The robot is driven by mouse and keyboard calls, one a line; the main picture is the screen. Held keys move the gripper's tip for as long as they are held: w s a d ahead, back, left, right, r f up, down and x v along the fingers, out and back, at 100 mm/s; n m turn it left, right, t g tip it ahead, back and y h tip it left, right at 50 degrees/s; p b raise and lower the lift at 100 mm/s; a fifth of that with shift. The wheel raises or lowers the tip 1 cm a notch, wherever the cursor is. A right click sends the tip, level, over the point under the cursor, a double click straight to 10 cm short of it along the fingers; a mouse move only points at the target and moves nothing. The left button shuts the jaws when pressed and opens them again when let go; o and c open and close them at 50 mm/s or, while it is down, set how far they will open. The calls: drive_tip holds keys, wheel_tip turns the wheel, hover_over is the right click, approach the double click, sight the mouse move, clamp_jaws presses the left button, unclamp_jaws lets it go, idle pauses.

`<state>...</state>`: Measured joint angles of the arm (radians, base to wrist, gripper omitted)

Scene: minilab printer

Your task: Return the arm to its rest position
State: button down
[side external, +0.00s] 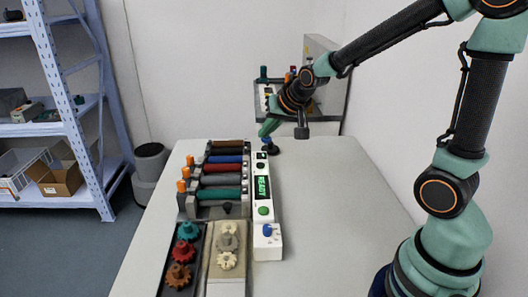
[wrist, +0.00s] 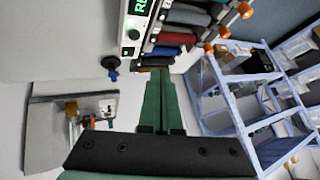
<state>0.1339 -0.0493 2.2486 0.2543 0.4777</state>
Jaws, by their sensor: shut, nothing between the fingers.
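My gripper (side external: 264,133) hangs over the far part of the table, its green fingers pointing down close to a small blue-topped black knob (side external: 269,147). In the side view I cannot tell whether they touch. In the wrist view the green fingers (wrist: 158,80) are shut together with nothing between them. There the blue knob (wrist: 112,68) stands to the left of the fingertips, apart from them. My arm reaches in from the right, from its base at the right front.
A white control strip (side external: 263,190) reads "READY". Left of it is a rack of coloured rollers (side external: 220,177); in front lie gear trays (side external: 225,262). The table's right side (side external: 330,200) is clear. Shelving (side external: 75,120) stands left.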

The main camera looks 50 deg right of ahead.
drive_tip(key=s+a+r+n+g, duration=0.1)
drive_tip(key=s+a+r+n, duration=0.1)
drive_tip(key=s, duration=0.6)
drive_tip(key=s+a+r+n+g+y, duration=0.1)
drive_tip(key=s+a+r+n, duration=0.2)
drive_tip(key=s, duration=0.4)
drive_tip(key=shift+s+a+n, duration=0.35)
drive_tip(key=shift+a+n, duration=0.15)
drive_tip(key=shift+n, duration=0.5)
